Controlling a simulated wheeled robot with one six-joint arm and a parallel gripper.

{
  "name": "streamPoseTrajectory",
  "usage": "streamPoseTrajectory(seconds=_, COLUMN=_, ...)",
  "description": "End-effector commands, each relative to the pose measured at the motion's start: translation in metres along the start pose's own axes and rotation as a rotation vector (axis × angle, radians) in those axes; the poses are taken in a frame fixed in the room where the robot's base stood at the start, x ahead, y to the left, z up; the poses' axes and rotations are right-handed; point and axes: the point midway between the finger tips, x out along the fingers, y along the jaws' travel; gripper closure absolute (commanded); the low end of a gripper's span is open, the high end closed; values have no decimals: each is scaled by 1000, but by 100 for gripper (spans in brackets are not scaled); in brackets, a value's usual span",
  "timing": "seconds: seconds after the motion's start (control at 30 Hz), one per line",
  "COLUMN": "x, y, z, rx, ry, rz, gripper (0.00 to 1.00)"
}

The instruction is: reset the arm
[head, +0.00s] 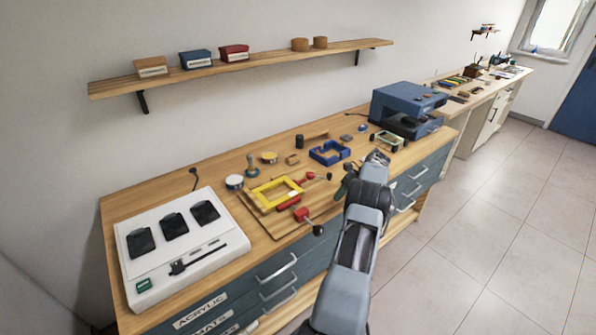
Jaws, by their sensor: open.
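My arm reaches up from the bottom of the head view over the front edge of the workbench (125,190). My gripper (379,156) is at its far end, small and partly hidden by my own wrist. It is open, and I see nothing held in it.
On the bench are a white tray unit with dark pads (172,291), a yellow frame (262,203) with red clamps on a wooden board, several small items, and a blue machine (408,103). A wall shelf (110,88) holds boxes. The tiled floor (490,230) at right is clear.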

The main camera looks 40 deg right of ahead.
Motion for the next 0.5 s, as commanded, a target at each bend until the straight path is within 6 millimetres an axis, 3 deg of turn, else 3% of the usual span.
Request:
streamPoseTrajectory(seconds=0.23, x=0, y=0, z=0, rx=-9, ry=1, rz=0, gripper=49)
streamPoseTrajectory(seconds=0.33, x=0, y=-4, z=-9, rx=-49, ry=49, rz=-21, gripper=49)
streamPoseTrajectory(seconds=0.5, x=32, y=7, z=-42, rx=-91, ry=138, rz=-8, gripper=49)
